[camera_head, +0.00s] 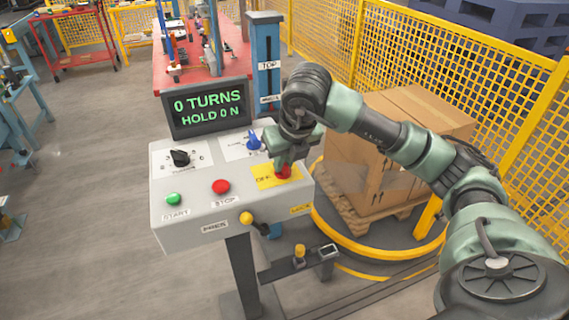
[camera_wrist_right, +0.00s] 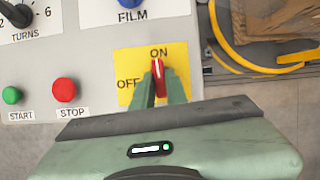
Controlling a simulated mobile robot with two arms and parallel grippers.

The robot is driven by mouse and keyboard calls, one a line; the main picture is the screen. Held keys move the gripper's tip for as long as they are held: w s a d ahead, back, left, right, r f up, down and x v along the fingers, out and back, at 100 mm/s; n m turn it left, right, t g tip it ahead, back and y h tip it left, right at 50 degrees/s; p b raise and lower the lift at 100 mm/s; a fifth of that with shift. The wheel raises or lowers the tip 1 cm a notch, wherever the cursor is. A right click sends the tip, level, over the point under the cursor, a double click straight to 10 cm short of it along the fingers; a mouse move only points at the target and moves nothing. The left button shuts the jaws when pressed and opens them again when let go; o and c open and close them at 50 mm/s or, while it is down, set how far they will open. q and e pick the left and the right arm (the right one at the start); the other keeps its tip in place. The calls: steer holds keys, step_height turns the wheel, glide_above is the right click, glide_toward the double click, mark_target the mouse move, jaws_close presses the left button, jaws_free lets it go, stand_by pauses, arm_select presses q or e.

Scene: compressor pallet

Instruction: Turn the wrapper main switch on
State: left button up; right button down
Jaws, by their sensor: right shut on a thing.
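The red main switch (camera_wrist_right: 157,72) sits on a yellow plate (camera_wrist_right: 128,58) marked OFF and ON at the right of the grey control panel (camera_head: 192,214). In the right wrist view its white-marked tip points up toward ON. My right gripper (camera_wrist_right: 158,84) is shut on the switch, with a finger on each side of it. In the head view my right gripper (camera_head: 283,168) comes down over the switch (camera_head: 283,173) and partly hides the plate. The display (camera_head: 208,106) reads "0 TURNS" and "HOLD 0 N". My left gripper is not in view.
The panel also has a green START button (camera_head: 174,199), a red STOP button (camera_head: 221,186), a black TURNS knob (camera_head: 180,157) and a blue FILM knob (camera_head: 254,140). Cardboard boxes (camera_head: 400,130) stand on a pallet to the right, with yellow mesh fencing (camera_head: 450,50) behind.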

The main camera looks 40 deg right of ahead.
steer(key=shift+r+m, duration=0.15)
steer(key=shift+m, duration=0.35)
steer(key=c, duration=1.4)
jaws_free()
steer(key=shift+c, duration=0.2)
steer(key=b+v, duration=0.1)
steer(key=v, duration=0.6)
steer(key=shift+r, duration=0.3)
